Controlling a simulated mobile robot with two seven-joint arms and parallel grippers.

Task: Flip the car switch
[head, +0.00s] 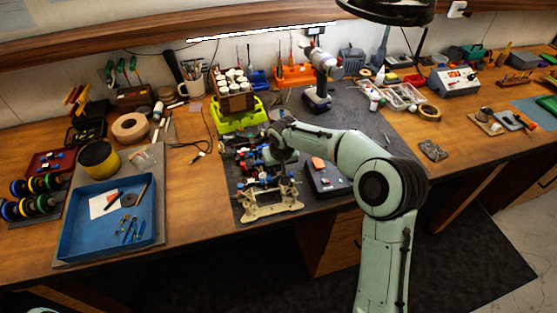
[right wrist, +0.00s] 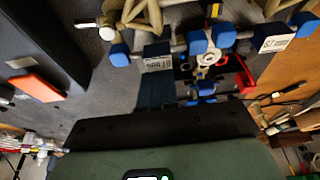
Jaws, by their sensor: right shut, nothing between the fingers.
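The RC car (head: 268,201) is an open chassis with a tan front frame and blue and black parts, on the grey mat at the bench's front middle. My right arm reaches over it from the right. My right gripper (head: 268,157) is shut and empty, low over the car's middle; the wrist partly hides it. In the right wrist view the car (right wrist: 200,42) fills the top, with blue joints, labelled black blocks and a red part (right wrist: 243,80). The shut fingers (right wrist: 156,88) point in among these parts; I cannot tell whether they touch. I cannot make out the switch for certain. My left gripper is out of view.
A dark box with an orange-red piece (head: 319,163) lies right of the car. A blue tray (head: 75,247) lies left. Bare wood (head: 195,200) separates tray and mat.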

